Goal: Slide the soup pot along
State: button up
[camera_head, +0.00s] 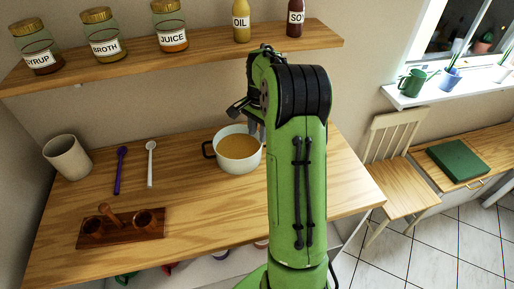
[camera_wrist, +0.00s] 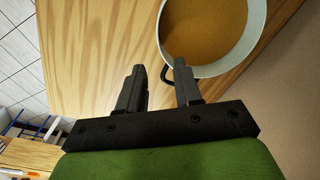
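The soup pot (camera_head: 225,165) is pale, with dark handles and orange-brown soup inside. It stands upright on the wooden counter (camera_head: 185,205), left of my arm in the head view. In the wrist view the pot (camera_wrist: 258,45) is at the upper right, cut off by the frame edge. My gripper (camera_wrist: 159,68) has its two black fingers apart with nothing clamped between them. Its right finger is close to the pot's rim and covers part of a dark handle; I cannot tell whether they touch. In the head view my arm hides most of the gripper and the pot's right side.
A beige cup (camera_head: 68,158), a purple spoon (camera_head: 120,172), a white spoon (camera_head: 151,164) and a wooden rack (camera_head: 122,229) are on the counter's left. A shelf (camera_head: 205,58) with jars and bottles hangs above. Counter between spoons and pot is clear.

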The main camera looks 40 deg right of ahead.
jog(key=b, duration=0.1)
send_near(257, 165)
jog(key=f, duration=0.5)
jog(key=shift+w+f, duration=0.1)
jog(key=shift+w, duration=0.15)
jog(key=shift+c, duration=0.4)
grip_shut()
dwell(0.6)
